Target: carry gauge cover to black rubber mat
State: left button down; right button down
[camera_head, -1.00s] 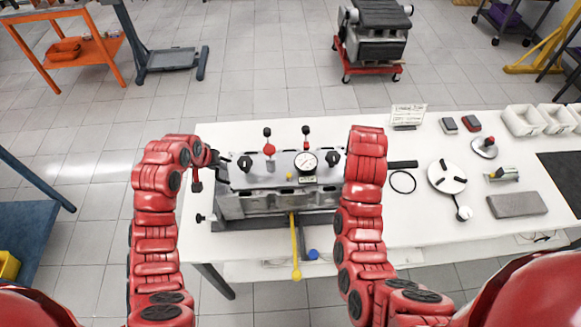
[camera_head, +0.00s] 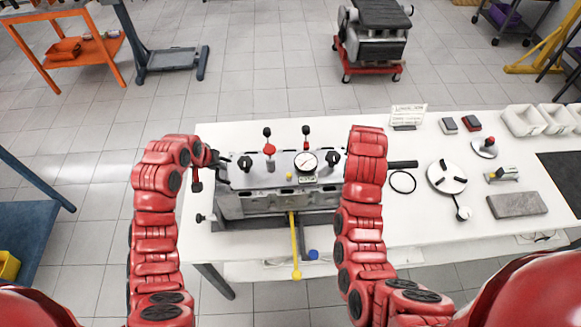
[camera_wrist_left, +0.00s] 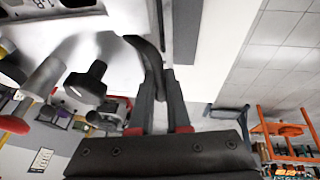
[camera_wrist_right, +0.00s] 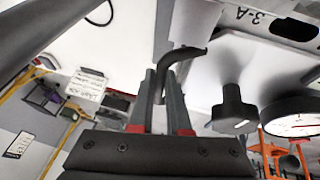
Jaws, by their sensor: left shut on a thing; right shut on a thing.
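The gauge cover (camera_head: 283,175) is a grey metal piece with a round white dial, black knobs and red-topped levers on top. It is at the table's near left part, level or nearly so. My left gripper (camera_head: 214,160) is at its left end; in the left wrist view its fingers (camera_wrist_left: 157,78) are shut on a dark curved handle. My right gripper is hidden behind its arm in the head view; in the right wrist view its fingers (camera_wrist_right: 164,78) are shut on a similar dark handle. The black rubber mat (camera_head: 562,177) lies at the table's right, cut by the picture edge.
White bins (camera_head: 524,121) stand behind. A yellow rod (camera_head: 295,248) hangs in front.

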pick_arm(q)
jog(key=shift+r, duration=0.15)
pick_arm(e)
jog(key=shift+r, duration=0.15)
